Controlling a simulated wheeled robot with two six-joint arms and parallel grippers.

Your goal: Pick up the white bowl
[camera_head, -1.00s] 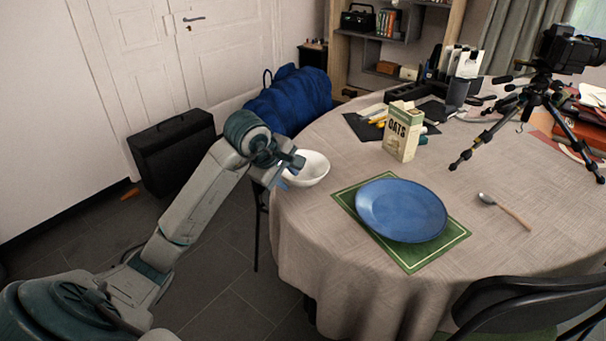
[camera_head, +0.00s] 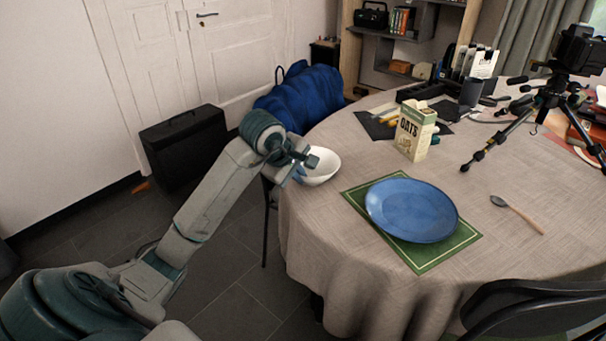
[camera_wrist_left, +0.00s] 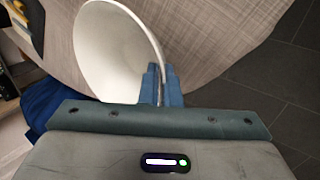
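The white bowl (camera_head: 322,167) is at the left edge of the round table, beside the green placemat. My left gripper (camera_head: 300,172) is at its near-left rim in the head view. In the left wrist view the bowl (camera_wrist_left: 108,50) fills the upper left, and its rim runs between the two blue fingers of the left gripper (camera_wrist_left: 161,85). The fingers are close together, shut on the rim. Whether the bowl is clear of the cloth cannot be told. My right gripper is not in view.
A blue plate (camera_head: 411,208) lies on a green placemat (camera_head: 432,262) to the right. An oats carton (camera_head: 412,135) stands behind it. A spoon (camera_head: 517,214), a tripod with a camera (camera_head: 545,100) and a black chair (camera_head: 540,305) are farther right.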

